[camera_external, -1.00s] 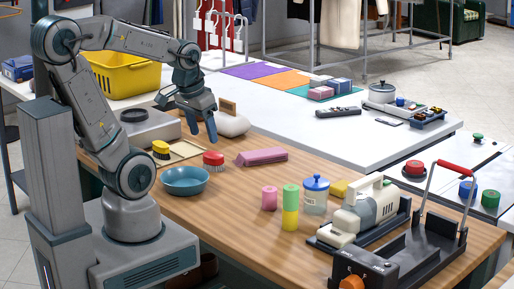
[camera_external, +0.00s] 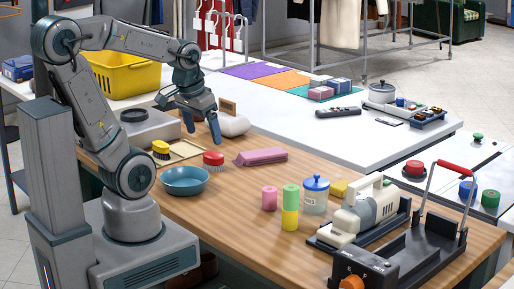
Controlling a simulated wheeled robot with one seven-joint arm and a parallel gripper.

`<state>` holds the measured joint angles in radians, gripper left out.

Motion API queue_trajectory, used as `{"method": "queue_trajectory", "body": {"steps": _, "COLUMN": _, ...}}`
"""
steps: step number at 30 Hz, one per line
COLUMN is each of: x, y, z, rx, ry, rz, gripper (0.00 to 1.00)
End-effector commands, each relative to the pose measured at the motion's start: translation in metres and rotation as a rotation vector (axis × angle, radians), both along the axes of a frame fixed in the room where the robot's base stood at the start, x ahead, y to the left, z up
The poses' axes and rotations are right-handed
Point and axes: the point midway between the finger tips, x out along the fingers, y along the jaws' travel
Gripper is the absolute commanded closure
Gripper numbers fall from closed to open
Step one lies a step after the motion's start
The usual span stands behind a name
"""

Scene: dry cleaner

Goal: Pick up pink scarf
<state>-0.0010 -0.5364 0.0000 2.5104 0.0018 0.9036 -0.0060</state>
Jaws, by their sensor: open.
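The pink scarf (camera_external: 261,156) lies as a folded, flat-topped bundle on the wooden table, near its back edge. My gripper (camera_external: 203,134) is open, points down and is empty. It is above the table, to the left of the scarf and apart from it. Nothing hides the scarf.
A pink cylinder (camera_external: 269,198), a green-yellow cylinder (camera_external: 290,208) and a lidded jar (camera_external: 315,197) stand in front right. Table right of the scarf is clear.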

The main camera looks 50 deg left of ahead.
Motion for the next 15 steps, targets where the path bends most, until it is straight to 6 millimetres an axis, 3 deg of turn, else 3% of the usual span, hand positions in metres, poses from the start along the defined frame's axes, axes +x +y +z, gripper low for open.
{"method": "queue_trajectory", "body": {"steps": 10, "x": 0.005, "y": 0.001, "z": 0.001, "rx": -0.001, "ry": 0.001, "rz": -0.003, "gripper": 0.13}}
{"method": "queue_trajectory", "body": {"steps": 15, "x": 0.043, "y": 0.008, "z": 0.008, "rx": -0.014, "ry": 0.006, "rz": -0.032, "gripper": 0.13}}
